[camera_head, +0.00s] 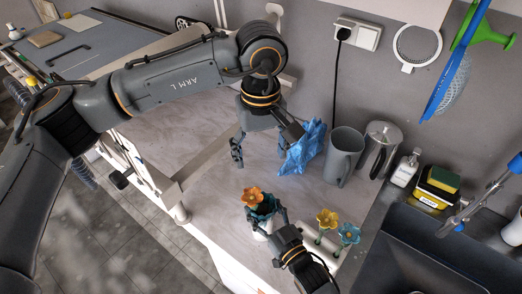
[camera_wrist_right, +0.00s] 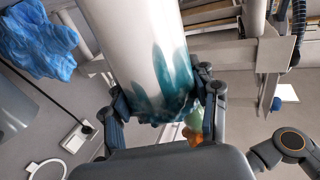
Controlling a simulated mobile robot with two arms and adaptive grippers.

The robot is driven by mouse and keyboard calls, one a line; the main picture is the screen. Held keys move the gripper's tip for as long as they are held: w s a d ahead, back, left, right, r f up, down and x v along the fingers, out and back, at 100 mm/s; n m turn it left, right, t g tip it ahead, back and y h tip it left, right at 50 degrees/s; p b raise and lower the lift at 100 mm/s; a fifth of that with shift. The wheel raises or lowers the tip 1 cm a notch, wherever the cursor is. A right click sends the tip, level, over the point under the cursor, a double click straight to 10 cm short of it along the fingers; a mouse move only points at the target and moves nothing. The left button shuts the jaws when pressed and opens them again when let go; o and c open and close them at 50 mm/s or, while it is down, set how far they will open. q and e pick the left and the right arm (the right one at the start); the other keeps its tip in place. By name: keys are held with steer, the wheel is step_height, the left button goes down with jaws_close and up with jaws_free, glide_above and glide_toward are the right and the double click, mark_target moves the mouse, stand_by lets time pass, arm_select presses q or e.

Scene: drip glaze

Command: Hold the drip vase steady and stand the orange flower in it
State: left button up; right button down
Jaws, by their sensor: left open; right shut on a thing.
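The drip vase (camera_head: 262,212) is white with dark teal glaze running from its rim. In the right wrist view the vase (camera_wrist_right: 133,45) shows upside down, between the fingers. My right gripper (camera_wrist_right: 163,98) is shut on it near the rim; it also shows in the head view (camera_head: 268,217). The orange flower (camera_head: 252,195) appears to stand in the vase mouth, its head above the rim. In the right wrist view the flower (camera_wrist_right: 194,137) is partly hidden behind the gripper. My left gripper (camera_head: 260,158) is open and empty, behind the vase and apart from the flower.
A crumpled blue cloth (camera_head: 302,148), grey pitcher (camera_head: 343,156) and glass press (camera_head: 380,145) stand behind. The sink (camera_head: 425,262) is at right. The counter's left part is clear.

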steer(key=shift+c, duration=1.5)
jaws_free()
steer(key=v, duration=1.2)
steer(key=shift+a, duration=0.1)
